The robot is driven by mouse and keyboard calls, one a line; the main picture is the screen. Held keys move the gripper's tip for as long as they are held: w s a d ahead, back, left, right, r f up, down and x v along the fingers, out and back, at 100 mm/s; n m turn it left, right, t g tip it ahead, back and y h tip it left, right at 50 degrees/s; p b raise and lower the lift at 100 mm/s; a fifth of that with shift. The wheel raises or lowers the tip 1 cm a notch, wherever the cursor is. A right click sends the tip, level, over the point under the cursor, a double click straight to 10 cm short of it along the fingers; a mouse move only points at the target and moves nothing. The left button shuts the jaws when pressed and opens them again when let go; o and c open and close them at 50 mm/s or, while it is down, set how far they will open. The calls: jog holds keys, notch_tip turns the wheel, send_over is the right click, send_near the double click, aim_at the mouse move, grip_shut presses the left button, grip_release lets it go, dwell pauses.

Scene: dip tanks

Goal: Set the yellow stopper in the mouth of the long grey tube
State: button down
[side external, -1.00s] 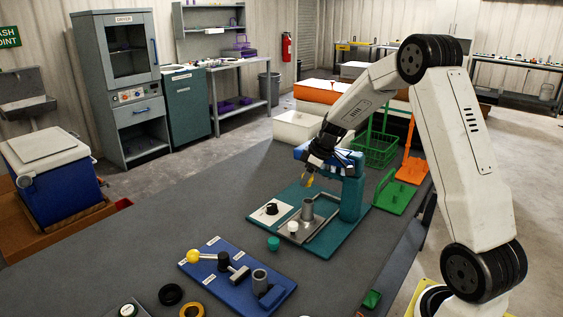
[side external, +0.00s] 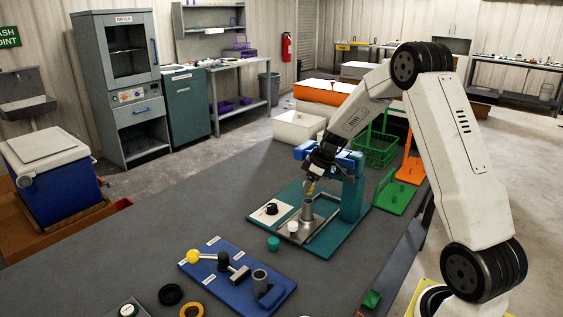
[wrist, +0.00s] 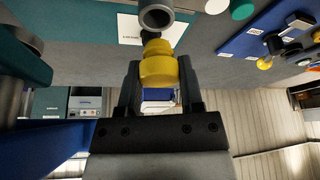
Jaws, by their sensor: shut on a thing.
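My gripper (side external: 312,178) is shut on the yellow stopper (wrist: 158,66), which sits between the fingertips in the wrist view. The stopper (side external: 310,187) shows as a small yellow piece in the side view, just above the long grey tube (side external: 307,209). The tube stands upright on the tray of the teal stand, and its open mouth also shows in the wrist view (wrist: 156,17), beyond the stopper's tip. A gap seems to remain between stopper and mouth; the exact alignment is hard to tell.
The teal stand's column (side external: 353,195) rises close to my gripper. A white stopper (side external: 292,226) and a black knob (side external: 271,209) are near the tube. A teal cap (side external: 273,243) lies in front. A blue board (side external: 225,272) with a short grey tube is at the front.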

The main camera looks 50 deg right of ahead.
aim_at(308, 193)
jog(key=shift+f, duration=0.85)
jog(key=shift+f, duration=0.95)
dwell(2.0)
dwell(0.4)
grip_release()
jog(key=shift+r, duration=0.1)
jog(key=shift+r, duration=3.95)
